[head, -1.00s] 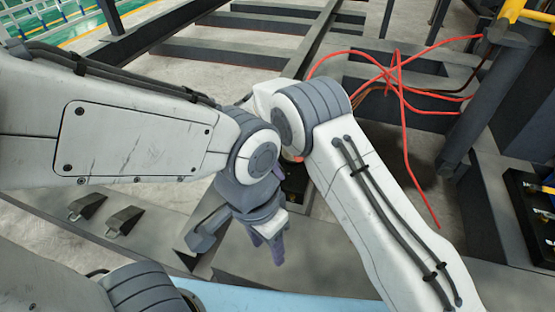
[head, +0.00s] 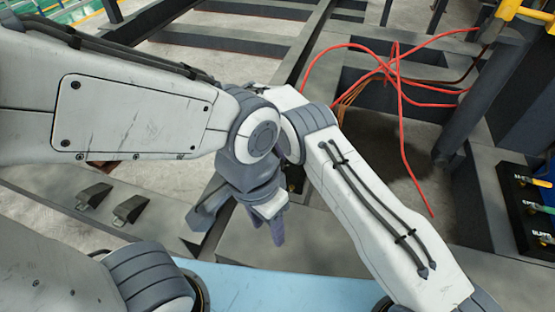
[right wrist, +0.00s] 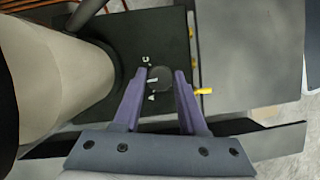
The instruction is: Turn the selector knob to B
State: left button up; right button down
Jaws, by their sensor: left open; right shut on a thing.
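The selector knob (right wrist: 161,80) is a dark round knob on a dark panel (right wrist: 176,40) in the right wrist view. A letter C shows at its upper left and a letter A at its lower left. A short white mark lies between them on the left side; I cannot read a B. My right gripper (right wrist: 164,74) is shut on the knob, one purple finger on each side. In the head view my right gripper is hidden behind my arms. My left gripper (head: 277,236) is open and empty, pointing down over the grey frame.
Red cables (head: 398,90) hang over the dark frame beams at the upper right. A black panel with coloured fittings (head: 528,205) stands at the right edge. Two dark wedges (head: 130,208) sit on the left beam. A yellow lever (right wrist: 203,91) sticks out beside the knob.

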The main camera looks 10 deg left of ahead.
jog(key=shift+m, duration=0.3)
jog(key=shift+c, duration=2.3)
grip_release()
